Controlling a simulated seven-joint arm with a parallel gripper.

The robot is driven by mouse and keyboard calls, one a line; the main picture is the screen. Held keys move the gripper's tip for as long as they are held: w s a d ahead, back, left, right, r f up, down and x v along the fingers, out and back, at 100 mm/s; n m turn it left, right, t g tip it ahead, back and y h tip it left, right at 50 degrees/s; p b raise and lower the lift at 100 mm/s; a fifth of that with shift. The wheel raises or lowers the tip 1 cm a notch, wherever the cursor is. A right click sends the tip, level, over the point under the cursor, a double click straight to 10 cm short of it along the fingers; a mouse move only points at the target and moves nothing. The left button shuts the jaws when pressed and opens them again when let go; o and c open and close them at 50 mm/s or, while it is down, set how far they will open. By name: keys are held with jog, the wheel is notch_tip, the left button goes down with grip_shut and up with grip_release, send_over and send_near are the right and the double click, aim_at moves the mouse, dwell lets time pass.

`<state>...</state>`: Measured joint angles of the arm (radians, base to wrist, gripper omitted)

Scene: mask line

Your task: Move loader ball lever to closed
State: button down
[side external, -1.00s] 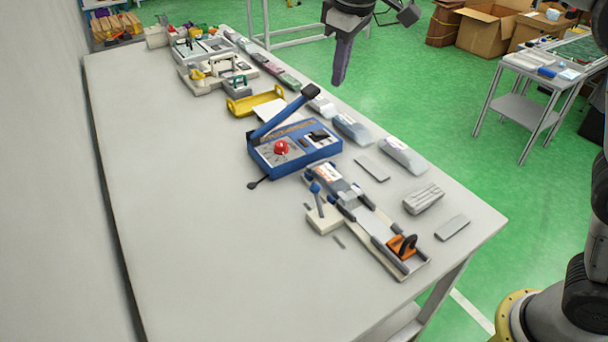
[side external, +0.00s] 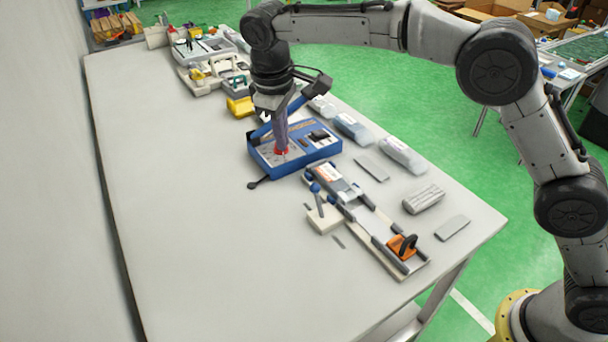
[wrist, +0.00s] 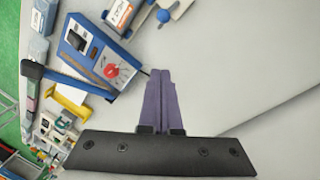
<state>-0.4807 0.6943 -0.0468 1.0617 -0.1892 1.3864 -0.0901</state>
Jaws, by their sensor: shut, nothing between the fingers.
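The loader ball lever (side external: 317,198) is a thin grey stem with a blue ball on top. It rises from a small pale block beside the loader rail (side external: 375,225) and leans slightly left in the side view. Its blue ball (wrist: 163,15) shows at the top of the wrist view. My gripper (side external: 281,150) has long purple fingers, shut and empty. In the side view they cover part of the blue box and its red knob. In the wrist view the fingertips (wrist: 160,73) appear over bare table beside the box, with the lever farther up, apart from them.
The blue box (side external: 315,150) has a raised blue arm with a black end and a small black-knobbed lever. An orange clamp (side external: 402,246) sits at the rail's near end. Pouches (side external: 403,155) and grey plates lie along the right edge. The table's left side is clear.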

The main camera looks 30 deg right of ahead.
aim_at(319, 202)
jog(key=s+d+f, duration=0.2)
jog(key=d+f, duration=0.1)
jog(key=f, duration=0.7)
jog(key=shift+d+f, duration=0.3)
jog(key=shift+d, duration=0.1)
jog(key=shift+s+r, duration=0.1)
jog(key=shift+s+t, duration=0.2)
jog(key=shift+t, duration=0.2)
jog(key=shift+s+r+t, duration=0.2)
jog(key=shift+s+t, duration=0.15)
jog(key=shift+t, duration=0.05)
